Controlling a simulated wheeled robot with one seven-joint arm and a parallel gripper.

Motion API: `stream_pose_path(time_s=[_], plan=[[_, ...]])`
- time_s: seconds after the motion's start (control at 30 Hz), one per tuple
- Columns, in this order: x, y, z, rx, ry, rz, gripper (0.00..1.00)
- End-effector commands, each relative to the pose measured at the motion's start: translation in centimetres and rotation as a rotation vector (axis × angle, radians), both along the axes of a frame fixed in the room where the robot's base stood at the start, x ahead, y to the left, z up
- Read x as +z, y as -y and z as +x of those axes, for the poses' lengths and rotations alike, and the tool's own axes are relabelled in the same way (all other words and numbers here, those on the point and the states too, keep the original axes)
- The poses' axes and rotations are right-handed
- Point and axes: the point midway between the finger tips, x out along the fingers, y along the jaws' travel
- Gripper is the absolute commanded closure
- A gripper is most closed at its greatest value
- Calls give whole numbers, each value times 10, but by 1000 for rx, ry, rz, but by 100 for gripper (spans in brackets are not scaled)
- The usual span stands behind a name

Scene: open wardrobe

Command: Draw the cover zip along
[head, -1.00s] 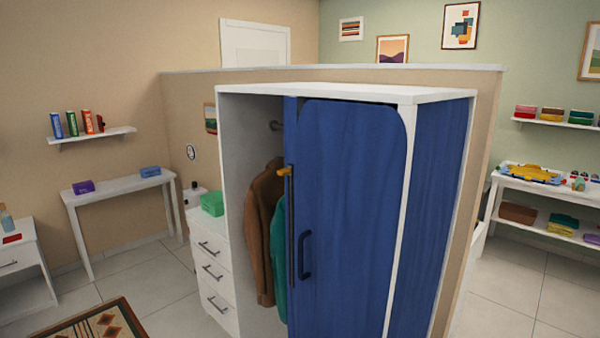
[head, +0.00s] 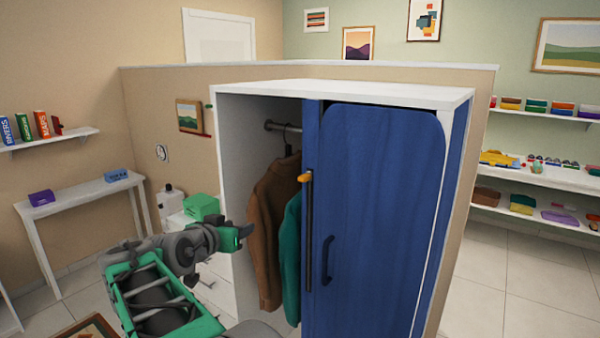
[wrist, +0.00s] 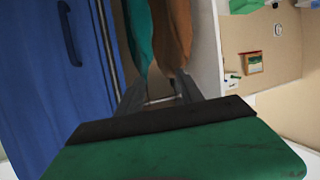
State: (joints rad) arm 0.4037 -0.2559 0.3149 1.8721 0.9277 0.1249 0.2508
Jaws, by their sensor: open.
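The wardrobe's blue fabric cover (head: 375,200) hangs over the front right. Its dark vertical zip track (head: 308,235) runs along the cover's left edge, with an orange zip pull (head: 304,178) at the top. A dark loop handle (head: 327,260) is on the cover to the right of the track. My gripper (head: 246,231) is open and empty, left of the zip pull and lower than it, in front of the wardrobe's open side. In the wrist view, my gripper's fingers (wrist: 160,96) point toward the hanging clothes, with the blue cover (wrist: 40,70) at left.
A brown jacket (head: 272,230) and a teal garment (head: 291,250) hang in the open part. A green box (head: 201,206) stands on the white drawers at left. A partition wall (head: 150,120) stands behind the wardrobe. Tiled floor is free at right.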

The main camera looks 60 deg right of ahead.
Motion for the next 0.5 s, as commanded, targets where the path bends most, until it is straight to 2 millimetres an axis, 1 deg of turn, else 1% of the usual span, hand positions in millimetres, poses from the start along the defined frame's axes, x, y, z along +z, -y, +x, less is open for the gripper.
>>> stream_pose_path(time_s=[0.03,0.1,0.2,0.27,0.37,0.5], plan=[[29,31,-26,-115,23,-96,56],[60,56,-56,-234,43,-216,56],[86,70,-81,-323,51,-316,56],[91,76,-87,-340,52,-337,56],[93,89,-89,-342,50,-337,56],[94,117,-93,-340,52,-336,56]])
